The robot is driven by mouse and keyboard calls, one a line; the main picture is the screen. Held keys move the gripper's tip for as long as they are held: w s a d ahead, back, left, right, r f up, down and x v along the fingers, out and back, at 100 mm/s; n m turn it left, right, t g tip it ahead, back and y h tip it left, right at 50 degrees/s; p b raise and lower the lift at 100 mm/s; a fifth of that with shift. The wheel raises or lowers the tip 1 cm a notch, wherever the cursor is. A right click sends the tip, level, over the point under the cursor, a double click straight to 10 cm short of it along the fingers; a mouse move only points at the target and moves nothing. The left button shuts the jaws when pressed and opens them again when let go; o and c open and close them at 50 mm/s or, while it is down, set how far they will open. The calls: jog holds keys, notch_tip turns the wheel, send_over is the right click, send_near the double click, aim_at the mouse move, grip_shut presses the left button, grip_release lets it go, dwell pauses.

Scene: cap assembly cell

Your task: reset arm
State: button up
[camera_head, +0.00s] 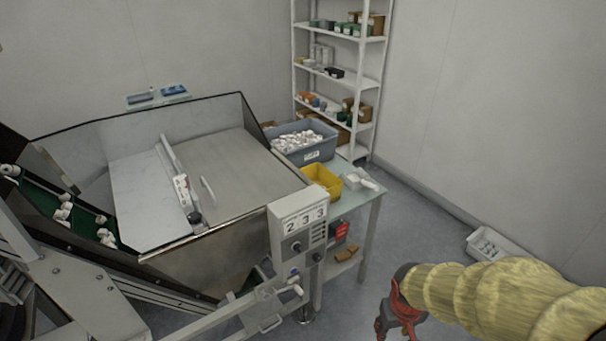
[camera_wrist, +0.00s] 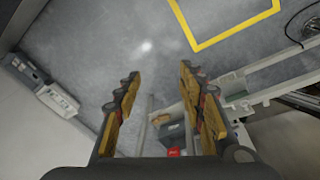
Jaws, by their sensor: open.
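My gripper (camera_wrist: 160,95) is open in the wrist view, its two fingers spread with nothing between them. Beyond the fingers are the grey floor and part of a frame. In the head view my arm comes in from the lower right in a yellowish sleeve. My gripper (camera_head: 396,322) hangs at its end near the bottom edge, in front of open floor and right of the control box. The fingertips are partly cut off there.
A hopper (camera_head: 235,185) with a lid fills the left. A control box (camera_head: 300,224) stands in front of a table with a grey bin (camera_head: 318,151) and a yellow bin (camera_head: 322,178). A white tray (camera_head: 498,247) lies on the floor at right. Shelves (camera_head: 340,70) stand behind.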

jog(key=s+a+r+t, duration=0.1)
jog(key=s+r, duration=0.2)
jog(key=r, duration=0.5)
jog(key=s+a+r+t, duration=0.1)
jog(key=s+r, duration=0.2)
jog(key=r, duration=0.4)
jog(key=s+a+r+m+t+y, duration=0.1)
jog(key=s+r+t, duration=0.1)
jog(key=r, duration=0.6)
jog(key=shift+s+a+r, duration=0.3)
jog(key=shift+s+a, duration=0.05)
jog(key=shift+s, duration=0.3)
